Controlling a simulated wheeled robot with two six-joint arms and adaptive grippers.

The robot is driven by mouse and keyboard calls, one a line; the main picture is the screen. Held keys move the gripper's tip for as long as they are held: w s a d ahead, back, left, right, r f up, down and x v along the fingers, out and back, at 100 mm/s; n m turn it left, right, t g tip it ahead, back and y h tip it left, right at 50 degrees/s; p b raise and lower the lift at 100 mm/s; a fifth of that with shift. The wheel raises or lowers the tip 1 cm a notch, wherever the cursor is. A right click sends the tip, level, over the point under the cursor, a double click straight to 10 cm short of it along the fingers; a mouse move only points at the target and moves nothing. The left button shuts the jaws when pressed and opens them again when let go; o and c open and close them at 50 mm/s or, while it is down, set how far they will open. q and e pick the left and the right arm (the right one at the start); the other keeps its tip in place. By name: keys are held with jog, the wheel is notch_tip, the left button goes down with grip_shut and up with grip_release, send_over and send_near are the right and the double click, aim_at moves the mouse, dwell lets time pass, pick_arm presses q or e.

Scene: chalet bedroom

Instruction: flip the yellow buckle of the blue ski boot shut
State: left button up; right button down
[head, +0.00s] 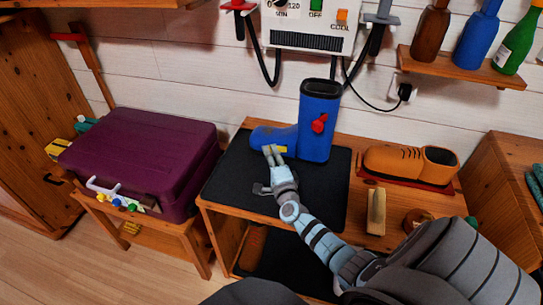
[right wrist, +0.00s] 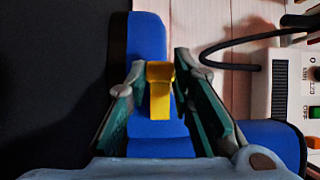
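The blue ski boot (head: 316,100) stands upright on the dark mat (head: 225,178), its toe to the left. A red buckle (head: 319,123) is on its shaft. The yellow buckle (head: 283,149) is low on the foot, partly hidden by my fingertips; it also shows in the right wrist view (right wrist: 160,90). My right gripper (head: 273,150) is at the near side of the foot. In the right wrist view its fingers (right wrist: 157,68) are apart, one on each side of the yellow buckle, with gaps visible. I cannot tell the lever's exact angle. My left gripper is not in view.
A brown shoe (head: 395,160) on a red tray and a wooden block (head: 376,212) are right of the mat. A purple suitcase (head: 140,155) stands on a low table at left. A wall heater (head: 310,30) with hanging cables is behind the boot. The mat's left part is bare.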

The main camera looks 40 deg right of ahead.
jog(key=shift+w+r+m+g+h+p, duration=0.25)
jog(key=shift+w+m+g+h+p, duration=0.15)
jog(key=shift+m+h+p, duration=0.35)
jog(key=shift+w+f+m+g+h, duration=0.2)
jog(key=shift+m+g+h, duration=0.2)
jog(key=shift+h, duration=0.35)
jog(key=c, duration=1.4)
grip_release()
jog(key=shift+s, duration=0.15)
jog(key=v, duration=1.1)
jog(key=shift+s+a, duration=0.25)
jog(key=shift+s, duration=0.05)
